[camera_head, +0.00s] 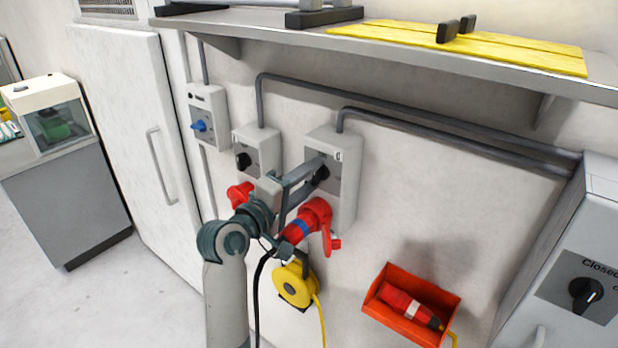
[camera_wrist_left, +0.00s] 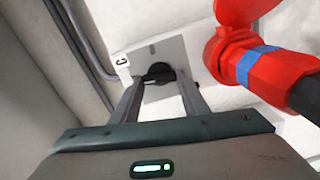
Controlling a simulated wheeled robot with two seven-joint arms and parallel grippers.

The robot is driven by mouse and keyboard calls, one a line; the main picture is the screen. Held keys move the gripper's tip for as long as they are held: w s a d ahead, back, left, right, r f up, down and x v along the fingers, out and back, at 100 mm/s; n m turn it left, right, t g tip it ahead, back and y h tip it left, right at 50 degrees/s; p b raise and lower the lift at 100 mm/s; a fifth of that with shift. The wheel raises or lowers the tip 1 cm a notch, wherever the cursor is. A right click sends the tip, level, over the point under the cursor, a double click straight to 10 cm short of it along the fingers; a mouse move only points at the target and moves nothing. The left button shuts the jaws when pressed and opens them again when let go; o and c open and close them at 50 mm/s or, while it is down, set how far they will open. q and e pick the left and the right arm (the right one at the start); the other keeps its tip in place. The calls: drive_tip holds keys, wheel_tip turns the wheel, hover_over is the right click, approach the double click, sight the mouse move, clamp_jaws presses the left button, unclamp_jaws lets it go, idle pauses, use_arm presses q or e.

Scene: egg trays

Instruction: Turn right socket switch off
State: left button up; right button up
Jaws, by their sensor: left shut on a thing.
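The right socket box (camera_head: 345,190) is a grey wall box with a black rotary switch (camera_head: 321,174) on its dark front plate. My left gripper (camera_head: 318,170) reaches it from the left, its fingers on either side of the knob and shut on it. The knob's exact angle is partly hidden by the fingers. A red plug with a blue band (camera_head: 305,225) is in the socket below; it also shows in the left wrist view (camera_wrist_left: 262,68). My right gripper is not in view.
A second socket box (camera_head: 258,148) with a black knob and red socket is to the left, and a blue-knobbed box (camera_head: 209,115) beyond it. A shelf (camera_head: 400,55) overhangs above. A yellow cable reel (camera_head: 294,285) and red bin (camera_head: 412,305) are below. A cabinet (camera_head: 575,250) stands right.

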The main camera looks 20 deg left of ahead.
use_arm(q)
drive_tip(key=shift+n, duration=1)
drive_tip(key=o, duration=1.1)
drive_tip(key=shift+w, duration=0.1)
drive_tip(key=shift+c, duration=0.2)
drive_tip(key=shift+f, duration=0.1)
